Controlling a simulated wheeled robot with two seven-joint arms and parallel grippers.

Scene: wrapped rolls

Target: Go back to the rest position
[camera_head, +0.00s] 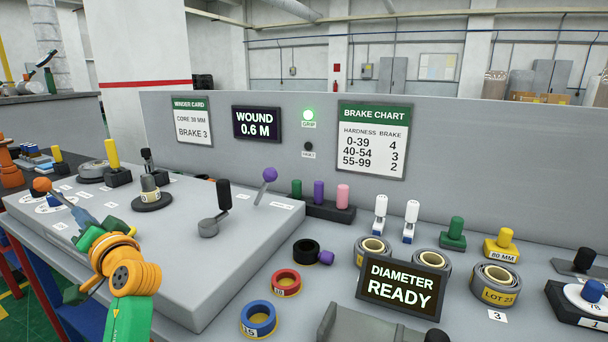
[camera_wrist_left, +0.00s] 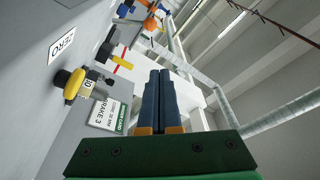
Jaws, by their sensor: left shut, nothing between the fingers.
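My left gripper (camera_head: 76,204) is at the left of the head view, above the left part of the grey console, with my green and orange arm coming up from below. In the left wrist view its two dark blue fingers (camera_wrist_left: 160,74) lie side by side, closed, with nothing between them. The fingers point up and away over the console, apart from the knobs and levers. My right gripper is not in view.
The grey console (camera_head: 165,255) carries a black lever (camera_head: 223,195), a purple-knobbed lever (camera_head: 269,175) and a dial (camera_head: 150,192). An orange ball knob (camera_head: 42,184) is close left of the gripper. Wrapped rolls (camera_head: 495,285) and a diameter display (camera_head: 401,285) stand right.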

